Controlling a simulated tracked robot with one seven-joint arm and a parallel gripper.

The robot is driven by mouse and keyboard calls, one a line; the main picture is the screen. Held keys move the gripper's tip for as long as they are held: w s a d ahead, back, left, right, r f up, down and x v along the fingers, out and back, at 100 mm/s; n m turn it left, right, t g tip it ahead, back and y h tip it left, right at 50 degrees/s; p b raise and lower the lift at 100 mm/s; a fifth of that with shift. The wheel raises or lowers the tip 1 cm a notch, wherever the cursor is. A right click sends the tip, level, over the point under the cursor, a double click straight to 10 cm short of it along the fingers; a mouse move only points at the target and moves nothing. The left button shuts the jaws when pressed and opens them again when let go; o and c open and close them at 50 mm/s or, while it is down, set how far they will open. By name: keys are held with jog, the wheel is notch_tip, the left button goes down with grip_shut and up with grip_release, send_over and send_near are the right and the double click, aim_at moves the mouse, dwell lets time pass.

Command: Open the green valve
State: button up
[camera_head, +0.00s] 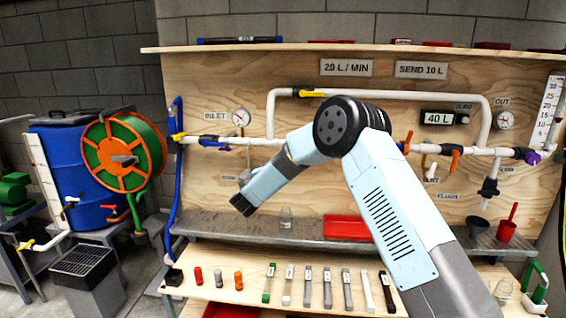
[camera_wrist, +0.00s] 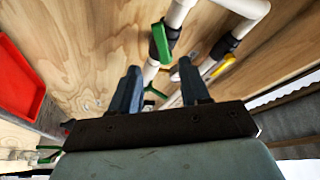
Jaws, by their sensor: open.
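In the wrist view, a green valve handle (camera_wrist: 160,42) sits on a dark valve body on a white pipe against the plywood. It lies ahead of my gripper (camera_wrist: 160,82), whose two dark fingers are apart with nothing held between them. A gap shows between the fingers and this handle. Another small green handle (camera_wrist: 154,92) shows partly between the fingers. In the head view my gripper (camera_head: 243,206) hangs in front of the board, pointing down and left. I make out no green valve handle on the board's pipes there; my arm covers part of them.
White pipes run across the plywood board (camera_head: 225,75), with a yellow handle (camera_head: 312,94), a blue handle (camera_head: 208,141) and orange handles (camera_head: 455,157). A red tray (camera_head: 345,229) and a small glass jar (camera_head: 286,218) stand on the shelf below. A green-orange hose reel (camera_head: 120,150) stands left.

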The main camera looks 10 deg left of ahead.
jog(key=shift+v, duration=1.25)
jog(key=shift+c, duration=0.3)
jog(key=shift+w+d+f, duration=0.1)
jog(key=shift+c, duration=0.7)
jog(key=w+d+f+t+y, duration=0.1)
jog(key=w+f+y, duration=0.1)
jog(key=w+d+f+m+t+y, duration=0.1)
jog(key=f+y, duration=0.1)
jog(key=w+d+f+m+t+y, duration=0.1)
jog(key=w+d+f+y, duration=0.1)
jog(key=y, duration=0.1)
jog(key=shift+w+f, duration=0.3)
jog(key=shift+w, duration=0.05)
grip_shut()
jog(key=s+d+f+m+y, duration=0.2)
jog(key=d+f+m+y, duration=0.2)
jog(key=d+y, duration=0.55)
jog(key=w+a+r+y, duration=0.2)
jog(key=w+a+r, duration=0.5)
jog(key=a+r, duration=0.1)
jog(key=shift+a+r, duration=0.35)
jog(key=shift+r, duration=0.35)
